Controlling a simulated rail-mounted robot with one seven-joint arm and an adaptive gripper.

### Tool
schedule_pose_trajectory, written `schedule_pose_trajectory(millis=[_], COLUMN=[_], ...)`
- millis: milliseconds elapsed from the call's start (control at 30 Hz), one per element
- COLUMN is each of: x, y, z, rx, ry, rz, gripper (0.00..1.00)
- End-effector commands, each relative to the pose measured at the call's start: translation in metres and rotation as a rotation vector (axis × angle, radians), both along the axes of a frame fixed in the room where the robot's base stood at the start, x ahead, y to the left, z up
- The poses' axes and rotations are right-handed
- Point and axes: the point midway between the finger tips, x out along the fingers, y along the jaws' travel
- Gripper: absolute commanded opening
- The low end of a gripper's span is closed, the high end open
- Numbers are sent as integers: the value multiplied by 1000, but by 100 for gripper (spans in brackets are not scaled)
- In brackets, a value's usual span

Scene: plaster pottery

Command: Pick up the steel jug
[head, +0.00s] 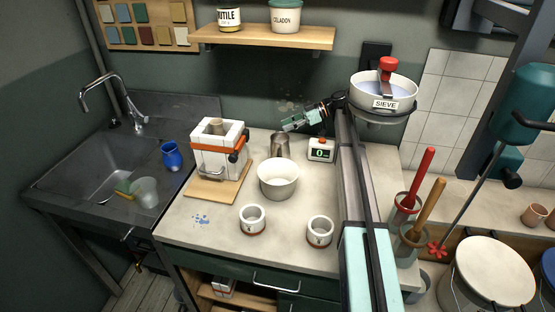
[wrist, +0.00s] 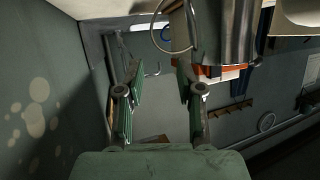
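The steel jug (head: 280,146) stands on the worktop behind the white bowl (head: 278,181). My gripper (head: 289,124) is above and just behind the jug, its fingers pointing left. In the wrist view the fingers (wrist: 160,78) are apart with nothing between them. A shiny metal cylinder, which looks like the jug (wrist: 240,30), shows at the top right, outside the fingers. A thin wire loop beside it may be its handle. No contact shows.
The plaster mould (head: 217,155) with orange straps stands on a wooden board left of the jug. A small timer (head: 321,149) is close on its right. Two white cups are in front. A sieve (head: 384,92) is at upper right, and a shelf (head: 265,38) hangs above.

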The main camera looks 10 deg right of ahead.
Motion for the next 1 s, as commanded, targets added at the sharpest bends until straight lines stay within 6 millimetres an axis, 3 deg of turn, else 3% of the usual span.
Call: schedule_pose_trajectory(millis=[67,167,567,800,1000], x=[5,6,5,5,6], y=[-21,-27,2,32,38], z=[-13,-19,-29,-42,-48], rx=[-2,-4,-4,-4,-4], ry=[-4,-5,-5,-5,-7], rz=[-20,-29,-29,-29,-29], gripper=[37,37,37,37,37])
